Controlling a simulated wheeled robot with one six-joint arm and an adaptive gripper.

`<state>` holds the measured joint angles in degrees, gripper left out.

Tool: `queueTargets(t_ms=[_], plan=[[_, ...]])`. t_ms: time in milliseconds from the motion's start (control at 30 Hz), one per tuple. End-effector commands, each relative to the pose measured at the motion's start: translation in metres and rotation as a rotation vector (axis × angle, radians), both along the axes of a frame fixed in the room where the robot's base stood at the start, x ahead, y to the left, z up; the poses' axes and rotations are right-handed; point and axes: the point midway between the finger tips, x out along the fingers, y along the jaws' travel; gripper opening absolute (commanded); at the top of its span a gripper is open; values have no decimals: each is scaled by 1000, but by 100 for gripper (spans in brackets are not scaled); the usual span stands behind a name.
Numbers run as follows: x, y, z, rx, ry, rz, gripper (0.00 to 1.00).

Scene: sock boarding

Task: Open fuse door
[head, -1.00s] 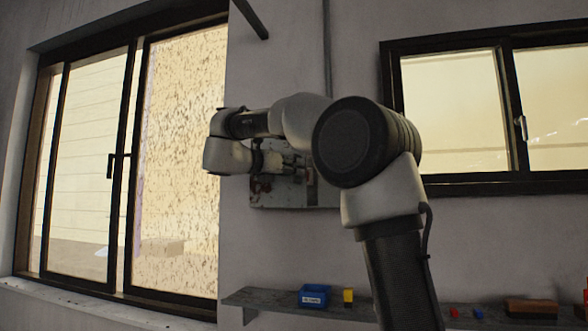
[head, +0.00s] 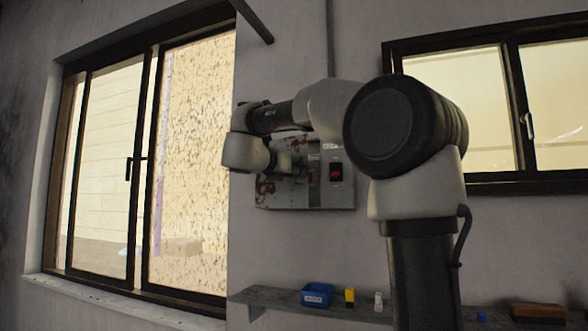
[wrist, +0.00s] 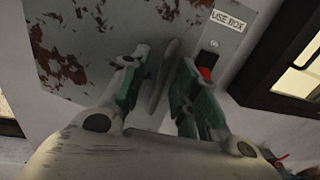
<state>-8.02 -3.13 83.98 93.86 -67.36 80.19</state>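The grey fuse box (head: 336,192) is on the wall behind my arm, with a red switch (head: 335,172) on its right-hand panel. Its rust-patched door (wrist: 82,62) fills the upper left of the wrist view and looks shut. An upright handle (wrist: 162,78) stands on the door near its right edge. My gripper (wrist: 158,82) is open, with its green-padded fingers on either side of the handle; I cannot tell whether they touch it. In the head view my wrist partly hides the gripper (head: 288,162) and the door's upper left.
A window (head: 150,160) lies left of the box and another (head: 460,100) right of it. A shelf (head: 270,300) below holds a blue bin (head: 317,295), a yellow block (head: 350,297) and other small items. The wall directly below the box is clear.

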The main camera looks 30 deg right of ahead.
Motion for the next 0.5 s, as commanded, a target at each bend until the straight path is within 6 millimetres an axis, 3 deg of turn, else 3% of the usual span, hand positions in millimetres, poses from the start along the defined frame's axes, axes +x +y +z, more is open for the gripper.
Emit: queueTargets(t_ms=[300, 500], plan=[[2, -4, 0, 1, -1, 0, 30], [2, -4, 0, 1, -1, 0, 0]])
